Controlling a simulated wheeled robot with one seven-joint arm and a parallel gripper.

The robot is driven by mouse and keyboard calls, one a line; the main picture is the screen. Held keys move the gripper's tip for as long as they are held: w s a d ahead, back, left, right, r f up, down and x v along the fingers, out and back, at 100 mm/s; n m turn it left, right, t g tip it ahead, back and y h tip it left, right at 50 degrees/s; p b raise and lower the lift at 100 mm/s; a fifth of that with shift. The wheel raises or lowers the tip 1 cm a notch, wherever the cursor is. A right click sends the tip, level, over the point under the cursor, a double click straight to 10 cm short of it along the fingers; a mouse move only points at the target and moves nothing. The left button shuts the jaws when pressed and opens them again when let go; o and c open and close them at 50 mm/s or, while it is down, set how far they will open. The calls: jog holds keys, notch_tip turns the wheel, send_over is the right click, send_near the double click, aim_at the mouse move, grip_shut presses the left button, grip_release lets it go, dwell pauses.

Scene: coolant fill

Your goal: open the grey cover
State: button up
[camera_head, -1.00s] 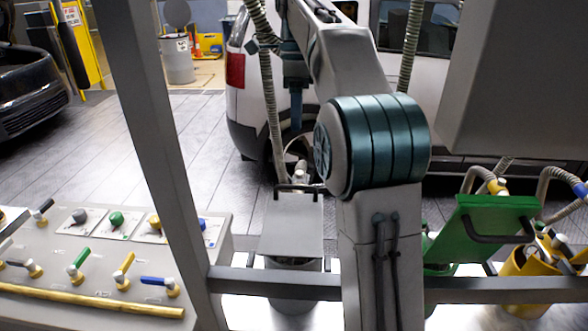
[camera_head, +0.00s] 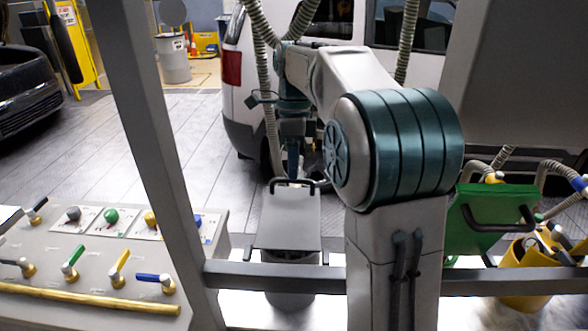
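The grey cover (camera_head: 288,222) is a flat grey plate with a black handle (camera_head: 292,183) along its far edge. It lies over a grey bin (camera_head: 289,290) behind the grey rail. My gripper (camera_head: 293,170) points down just above or at the handle at the cover's far edge. Its fingers are small and dark here, and I cannot tell whether they are open or shut, or whether they touch the handle.
A green cover (camera_head: 488,215) stands tilted at the right, next to a yellow bin (camera_head: 525,290) with hoses. A control panel (camera_head: 90,265) with coloured levers is at the left. A grey rail (camera_head: 270,277) crosses in front. A white vehicle (camera_head: 235,95) stands behind.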

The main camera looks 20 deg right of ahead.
jog(key=shift+s+f, duration=0.15)
jog(key=shift+f, duration=0.6)
jog(key=shift+c, duration=0.3)
grip_shut()
jog(key=shift+r, duration=0.1)
